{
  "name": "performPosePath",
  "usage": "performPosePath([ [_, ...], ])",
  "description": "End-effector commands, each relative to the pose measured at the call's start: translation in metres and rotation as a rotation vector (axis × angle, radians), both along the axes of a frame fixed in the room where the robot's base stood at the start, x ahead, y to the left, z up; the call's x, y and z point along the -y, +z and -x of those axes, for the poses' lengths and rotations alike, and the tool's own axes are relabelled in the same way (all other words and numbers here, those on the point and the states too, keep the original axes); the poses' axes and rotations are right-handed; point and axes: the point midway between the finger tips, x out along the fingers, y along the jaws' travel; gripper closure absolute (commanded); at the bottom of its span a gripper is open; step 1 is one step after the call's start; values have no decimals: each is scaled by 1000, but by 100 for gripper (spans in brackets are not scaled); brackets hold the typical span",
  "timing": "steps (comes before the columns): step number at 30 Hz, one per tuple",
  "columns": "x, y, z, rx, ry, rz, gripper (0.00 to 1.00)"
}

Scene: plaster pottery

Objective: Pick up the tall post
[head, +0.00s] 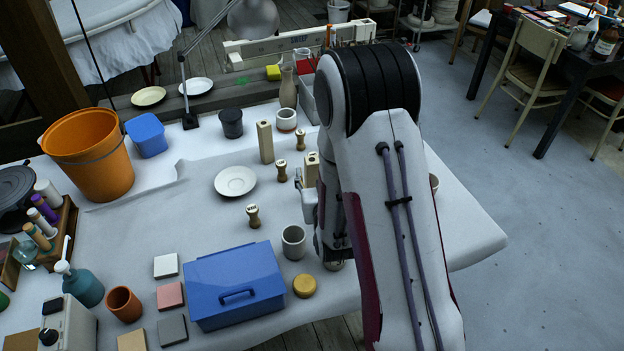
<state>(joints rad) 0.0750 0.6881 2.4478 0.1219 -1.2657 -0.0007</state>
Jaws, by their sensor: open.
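A tall, pale wooden post (265,142) stands upright on the white-covered table, left of my arm, with clear cloth in front of it. A shorter pale block (311,168) with a hole near its top stands to its right, close to my arm. My gripper (336,236) is mostly hidden behind my own arm, to the right of and nearer than the tall post. It is open and apart from the post. Its fingertips cannot be made out clearly.
Small wooden stamps (282,171) stand near the post. A white saucer (235,181) lies to its left, a dark jar (231,123) and a white-brown cup (286,119) behind. A grey cup (293,242) and blue box (236,286) are in front.

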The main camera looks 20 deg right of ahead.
Motion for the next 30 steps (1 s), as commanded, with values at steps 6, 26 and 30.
performPosePath([
  [6,2,-3,-9,-1,0,0,54],
  [26,6,-10,-29,0,-1,0,54],
  [30,9,-15,-42,0,-1,0,54],
])
